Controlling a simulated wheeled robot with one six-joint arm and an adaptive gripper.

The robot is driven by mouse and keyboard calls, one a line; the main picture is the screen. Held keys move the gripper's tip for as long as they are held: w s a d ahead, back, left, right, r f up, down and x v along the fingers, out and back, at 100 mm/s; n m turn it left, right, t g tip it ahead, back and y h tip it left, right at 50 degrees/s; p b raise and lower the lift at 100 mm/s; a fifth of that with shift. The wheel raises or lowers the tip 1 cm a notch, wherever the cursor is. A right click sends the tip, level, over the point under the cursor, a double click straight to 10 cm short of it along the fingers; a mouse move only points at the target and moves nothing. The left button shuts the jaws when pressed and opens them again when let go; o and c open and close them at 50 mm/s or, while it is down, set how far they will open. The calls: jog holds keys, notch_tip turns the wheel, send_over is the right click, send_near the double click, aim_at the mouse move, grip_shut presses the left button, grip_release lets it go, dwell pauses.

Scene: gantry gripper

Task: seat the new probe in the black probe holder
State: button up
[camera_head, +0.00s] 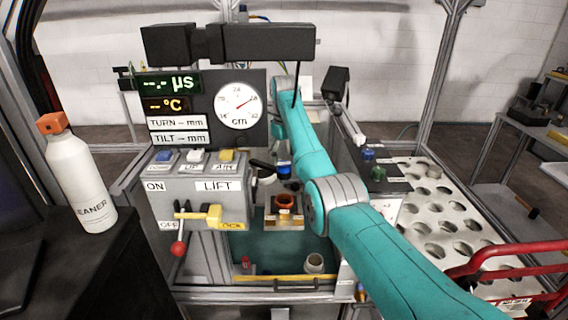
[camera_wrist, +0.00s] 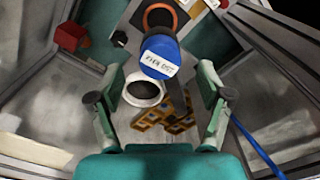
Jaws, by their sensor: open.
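My gripper (camera_wrist: 160,97) is open in the wrist view, with its two teal fingers apart and nothing held between them. A round blue cap (camera_wrist: 160,56) with a white label shows just ahead of the fingers; the label cannot be read clearly. In the head view a blue-topped piece (camera_head: 284,170) sits above the orange-rimmed cup (camera_head: 285,202), left of my arm. A black part (camera_head: 262,167) is beside it; I cannot tell whether this is the probe holder. My fingers cannot be made out in the head view. I cannot tell which piece is the new probe.
A red block (camera_wrist: 70,37) is at left. The control box (camera_head: 200,192) with levers stands left, and a holed tray (camera_head: 440,215) right.

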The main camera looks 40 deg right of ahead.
aim_at(284, 163)
notch_tip(284, 163, up, 9)
jog(key=shift+f, duration=0.15)
jog(key=shift+w, duration=0.1)
dwell(0.5)
